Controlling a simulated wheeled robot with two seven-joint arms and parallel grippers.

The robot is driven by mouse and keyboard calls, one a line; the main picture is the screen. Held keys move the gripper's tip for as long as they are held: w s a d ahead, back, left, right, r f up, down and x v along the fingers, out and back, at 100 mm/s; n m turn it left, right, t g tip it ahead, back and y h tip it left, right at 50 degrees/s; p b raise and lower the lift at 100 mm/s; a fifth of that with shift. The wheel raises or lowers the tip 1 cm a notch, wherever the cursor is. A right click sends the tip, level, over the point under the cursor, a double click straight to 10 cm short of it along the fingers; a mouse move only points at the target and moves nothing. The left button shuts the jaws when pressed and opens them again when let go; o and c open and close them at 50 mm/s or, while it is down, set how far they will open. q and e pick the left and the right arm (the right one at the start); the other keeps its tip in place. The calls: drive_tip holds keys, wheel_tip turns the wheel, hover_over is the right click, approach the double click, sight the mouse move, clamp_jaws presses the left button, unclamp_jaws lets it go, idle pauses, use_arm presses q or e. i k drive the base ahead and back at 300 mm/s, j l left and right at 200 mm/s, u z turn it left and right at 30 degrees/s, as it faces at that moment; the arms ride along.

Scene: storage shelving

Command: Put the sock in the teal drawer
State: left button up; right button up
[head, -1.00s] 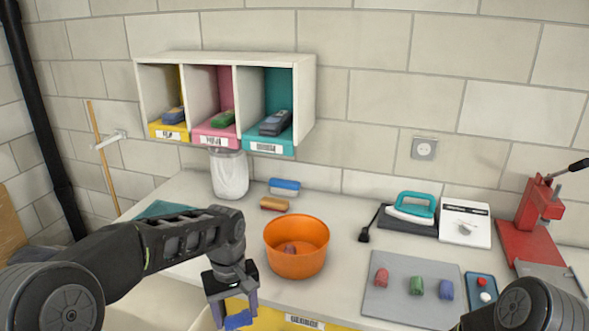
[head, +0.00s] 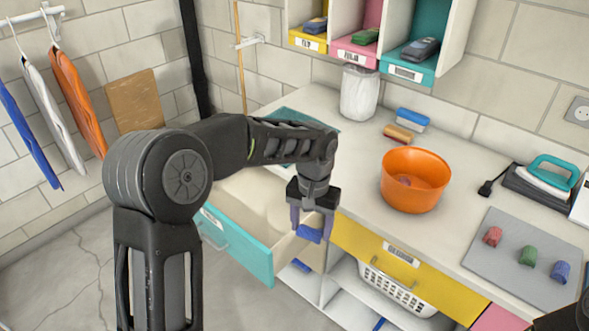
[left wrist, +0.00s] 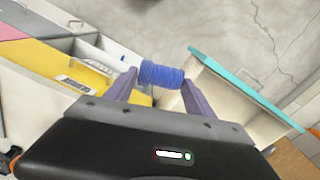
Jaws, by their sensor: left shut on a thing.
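A blue ribbed rolled sock (head: 308,235) is held between the fingers of my left gripper (head: 313,226); it also shows in the left wrist view (left wrist: 161,74). The teal drawer (head: 236,246) is pulled open below the counter, left of the yellow drawer. In the left wrist view its teal front (left wrist: 250,88) and pale side wall lie just right of the sock. The sock is near the drawer's right side wall in the head view; its exact height above the rim is unclear. My arm hides part of the drawer's inside.
A yellow drawer (head: 390,252) is under the counter, above a white basket (head: 395,290). An orange bowl (head: 414,182) stands on the counter. A grey mat (head: 510,262) holds red, green and blue rolls. Cubbies (head: 408,70) hang on the wall. Floor left is clear.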

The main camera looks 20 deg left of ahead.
sight(253, 214)
drive_tip(key=i+j+z, duration=0.15)
drive_tip(key=j, duration=0.3)
drive_tip(key=i+j+z, duration=0.15)
drive_tip(key=j, duration=0.3)
drive_tip(key=i+j+z, duration=0.2)
drive_tip(key=j, duration=0.25)
drive_tip(key=j+z, duration=0.15)
drive_tip(key=j, duration=0.3)
